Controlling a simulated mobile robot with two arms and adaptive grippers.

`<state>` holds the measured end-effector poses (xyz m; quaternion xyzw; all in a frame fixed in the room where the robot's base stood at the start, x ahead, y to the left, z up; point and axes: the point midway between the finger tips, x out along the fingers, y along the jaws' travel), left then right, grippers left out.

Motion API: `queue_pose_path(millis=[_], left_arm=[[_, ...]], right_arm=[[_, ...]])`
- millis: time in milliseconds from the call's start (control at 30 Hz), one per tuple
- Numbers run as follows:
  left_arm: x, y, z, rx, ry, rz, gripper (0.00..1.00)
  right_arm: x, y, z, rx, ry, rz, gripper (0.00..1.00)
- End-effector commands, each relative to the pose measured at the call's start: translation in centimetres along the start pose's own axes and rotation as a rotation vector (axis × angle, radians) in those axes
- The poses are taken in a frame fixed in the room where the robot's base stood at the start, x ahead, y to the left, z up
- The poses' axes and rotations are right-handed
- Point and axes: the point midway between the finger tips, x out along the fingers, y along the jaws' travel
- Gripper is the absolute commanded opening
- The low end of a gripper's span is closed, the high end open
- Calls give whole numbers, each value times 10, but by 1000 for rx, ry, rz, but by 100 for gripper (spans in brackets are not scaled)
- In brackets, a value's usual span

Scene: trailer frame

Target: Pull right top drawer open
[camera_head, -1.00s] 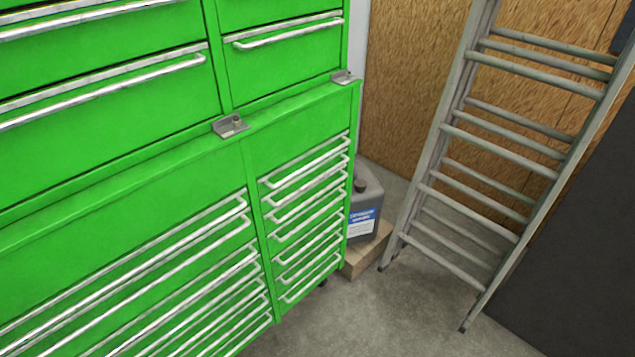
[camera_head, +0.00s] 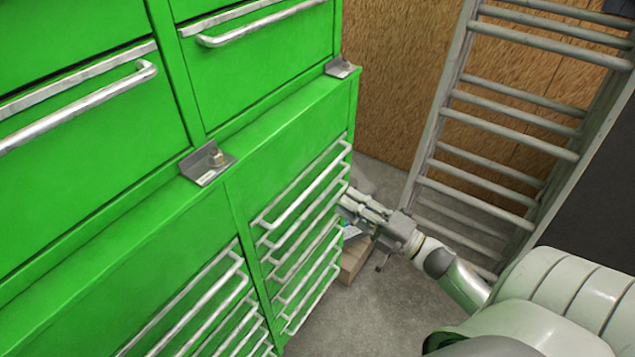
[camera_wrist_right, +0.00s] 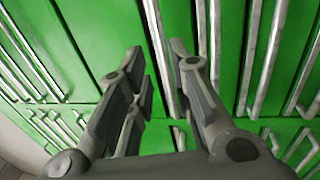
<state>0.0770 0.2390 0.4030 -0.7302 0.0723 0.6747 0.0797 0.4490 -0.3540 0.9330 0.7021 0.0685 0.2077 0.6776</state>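A green tool cabinet (camera_head: 95,225) fills the left side of the head view. Its lower right column has a tall front (camera_head: 280,155) with a long metal handle (camera_head: 300,190), the topmost there; the drawers look closed. Several more handles run below it. My right gripper (camera_head: 352,203) is beside the right edge of this column, near the upper handles. In the right wrist view my right gripper (camera_wrist_right: 157,58) has its fingers apart, with green fronts and metal handles ahead. I cannot tell whether a handle lies between the fingers. My left gripper is out of view.
A metal ladder (camera_head: 515,115) leans by the wooden wall (camera_head: 400,75) at the right. A jug, mostly hidden by my right gripper, stands on a wooden block (camera_head: 353,258). Metal brackets (camera_head: 207,162) sit on the cabinet ledge. Grey floor (camera_head: 350,320) is free at the front.

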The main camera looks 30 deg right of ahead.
Motion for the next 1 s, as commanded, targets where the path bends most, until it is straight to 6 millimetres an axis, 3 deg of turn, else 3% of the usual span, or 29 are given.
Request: queue_pose_path(millis=[233,500,967,1000], left_arm=[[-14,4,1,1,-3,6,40],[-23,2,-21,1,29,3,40],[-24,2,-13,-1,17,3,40],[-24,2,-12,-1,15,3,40]], right_arm=[[46,4,0,1,0,3,20],[83,1,1,3,-3,0,20],[94,-1,1,4,-3,-2,20],[94,-1,1,4,-3,-2,16]])
